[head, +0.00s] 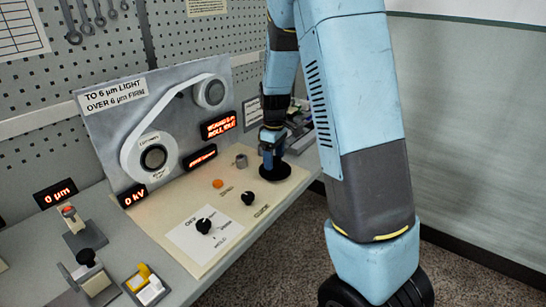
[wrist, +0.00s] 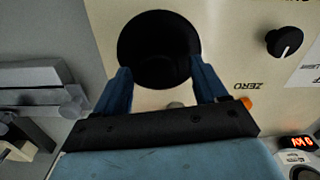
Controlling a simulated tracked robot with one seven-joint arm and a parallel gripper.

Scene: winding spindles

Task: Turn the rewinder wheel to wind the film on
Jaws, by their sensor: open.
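The rewinder wheel (head: 275,172) looks like a black round disc on the cream panel, at the panel's far right end in the head view. In the wrist view the black wheel (wrist: 158,48) fills the upper middle, with a dark centre. My gripper (head: 270,150) is right over the wheel, pointing down. In the wrist view my gripper (wrist: 159,68) is open, one blue finger on each side of the wheel's near part. I cannot tell whether the fingers touch it. A display (head: 219,126) appears to read wound 0.0, roll idle.
An upright board carries a film path with two rollers (head: 153,157). The cream panel has a grey knob (head: 241,160), an orange button (head: 218,183) and black knobs (head: 250,199) (head: 204,226). A grey device (wrist: 50,88) stands left of the wheel in the wrist view.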

